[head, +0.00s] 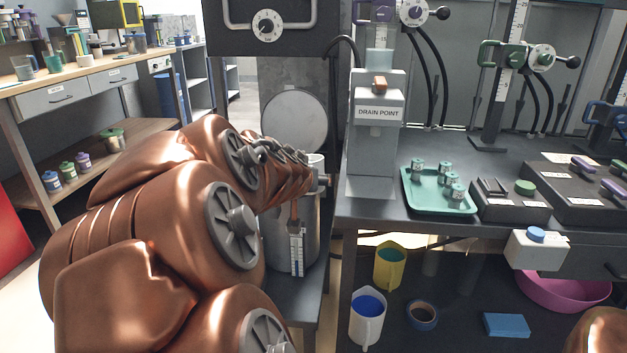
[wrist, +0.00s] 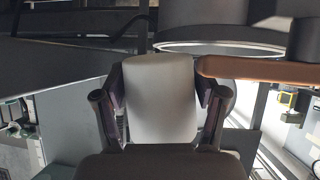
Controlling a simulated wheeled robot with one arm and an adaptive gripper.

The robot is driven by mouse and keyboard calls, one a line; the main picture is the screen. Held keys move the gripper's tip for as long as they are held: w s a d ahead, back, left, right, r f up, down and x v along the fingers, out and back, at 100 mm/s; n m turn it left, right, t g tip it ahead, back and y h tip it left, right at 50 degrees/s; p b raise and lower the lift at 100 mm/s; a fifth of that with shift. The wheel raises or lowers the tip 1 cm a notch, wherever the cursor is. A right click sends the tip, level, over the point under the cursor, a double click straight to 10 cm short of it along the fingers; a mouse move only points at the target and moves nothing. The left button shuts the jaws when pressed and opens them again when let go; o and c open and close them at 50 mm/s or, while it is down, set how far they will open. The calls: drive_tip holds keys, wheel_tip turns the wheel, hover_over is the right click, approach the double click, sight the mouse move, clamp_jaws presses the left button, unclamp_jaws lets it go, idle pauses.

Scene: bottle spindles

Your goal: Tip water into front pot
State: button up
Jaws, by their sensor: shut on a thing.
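My gripper (wrist: 160,98) is shut on a pale, whitish thing (wrist: 160,112), which fills the space between its two fingers in the wrist view. I cannot tell from this view what the whole thing is or whether it holds water. In the head view my copper arm reaches to a grey metal pot (head: 309,222) left of the bench, and the gripper is mostly hidden at the pot's upper part. A white rim (head: 317,160) shows there. In the wrist view a round metal pot rim (wrist: 220,47) lies just above the held thing, with a brown handle (wrist: 255,70) beside it.
A white jug with blue contents (head: 367,318) and a yellow jug (head: 388,265) stand under the bench. The grey drain point box (head: 376,150) stands close right of the pot. A green tray (head: 425,203) with several small bottles is further right. A round disc (head: 294,121) stands behind the pot.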

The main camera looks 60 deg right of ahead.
drive_tip(key=shift+w+d+r+g+y+p, duration=0.2)
drive_tip(key=shift+w+d+p, duration=0.1)
drive_tip(key=shift+w+p, duration=0.3)
drive_tip(key=shift+w+d+r+g+y+p, duration=0.1)
drive_tip(key=shift+w+d+g+p, duration=0.15)
drive_tip(key=shift+w+p, duration=0.3)
drive_tip(key=shift+n+g+p, duration=0.25)
drive_tip(key=shift+n+p, duration=0.05)
drive_tip(key=shift+p, duration=0.4)
drive_tip(key=shift+f, duration=0.15)
drive_tip(key=shift+w+d+r+y+p, duration=0.2)
drive_tip(key=shift+y+p, duration=0.1)
drive_tip(key=shift+p, duration=0.3)
drive_tip(key=shift+s+a+r+n+g+y+p, duration=0.15)
drive_tip(key=shift+n+g+y+p, duration=0.5)
drive_tip(key=shift+p, duration=0.95)
drive_tip(key=shift+s+a+r+n+g+y+p, duration=0.1)
drive_tip(key=shift+s+n+g+y+p, duration=0.2)
drive_tip(key=shift+g+p, duration=0.95)
drive_tip(key=shift+n+g+y+p, duration=0.55)
drive_tip(key=shift+g+p, duration=0.25)
drive_tip(key=shift+p, duration=1.45)
drive_tip(key=shift+w+d+n+g+y+p, duration=0.15)
drive_tip(key=shift+n+g+y+p, duration=0.6)
drive_tip(key=shift+p, duration=1.05)
drive_tip(key=shift+w+r+g+p, duration=0.2)
drive_tip(key=shift+r+g+p, duration=0.2)
drive_tip(key=shift+g+p, duration=0.4)
